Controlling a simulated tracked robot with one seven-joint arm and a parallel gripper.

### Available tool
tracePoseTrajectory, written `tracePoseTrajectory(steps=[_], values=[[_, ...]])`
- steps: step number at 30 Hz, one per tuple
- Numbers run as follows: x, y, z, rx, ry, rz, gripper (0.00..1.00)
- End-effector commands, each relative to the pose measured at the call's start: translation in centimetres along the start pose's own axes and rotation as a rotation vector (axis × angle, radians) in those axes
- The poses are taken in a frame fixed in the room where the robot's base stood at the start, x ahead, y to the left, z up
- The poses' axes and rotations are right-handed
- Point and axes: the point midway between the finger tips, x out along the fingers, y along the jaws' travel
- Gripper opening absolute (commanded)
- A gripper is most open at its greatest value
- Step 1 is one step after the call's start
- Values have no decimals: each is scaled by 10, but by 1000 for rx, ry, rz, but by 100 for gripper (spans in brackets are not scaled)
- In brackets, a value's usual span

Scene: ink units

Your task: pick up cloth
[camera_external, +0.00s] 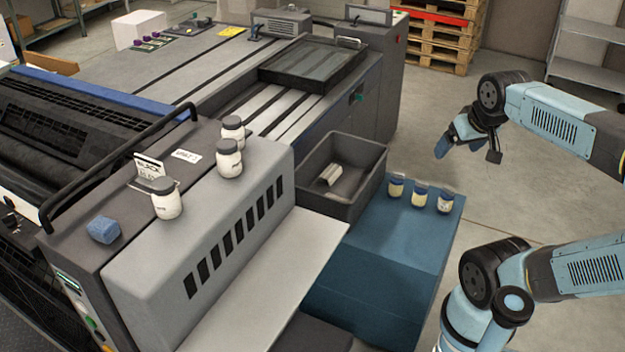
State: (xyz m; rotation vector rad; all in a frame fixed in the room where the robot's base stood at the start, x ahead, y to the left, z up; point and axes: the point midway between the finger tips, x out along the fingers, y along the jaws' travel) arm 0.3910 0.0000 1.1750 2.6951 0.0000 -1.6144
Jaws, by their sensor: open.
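A small folded blue cloth (103,229) lies on the grey top of the machine at the left, near its front corner. My gripper (468,150) is at the right, above the open floor and far from the cloth. It is open and points downward, with nothing visible between its fingers.
A white jar (167,199) stands right of the cloth beside a small sign (152,170). Two more jars (230,158) stand farther back. A grey bin (372,166) holds a pale object. Three jars (420,195) stand on a blue box (385,240) between my arm and the machine.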

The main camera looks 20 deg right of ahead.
Motion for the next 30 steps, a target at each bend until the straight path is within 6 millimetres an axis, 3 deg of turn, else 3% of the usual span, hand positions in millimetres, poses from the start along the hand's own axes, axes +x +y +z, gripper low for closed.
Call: tracePoseTrajectory(steps=[4, 6, 13, 17, 20, 23, 30], values=[[0, 0, 0, 0, 0, 0, 89], [0, 0, 0, 0, 0, 0, 83], [0, -1, -1, 2, 1, -1, 83], [3, -13, -16, 34, 19, -27, 83], [10, -38, -40, 101, 49, -77, 83], [18, -74, -72, 200, 80, -152, 83], [35, -179, -132, 477, 103, -361, 83]])
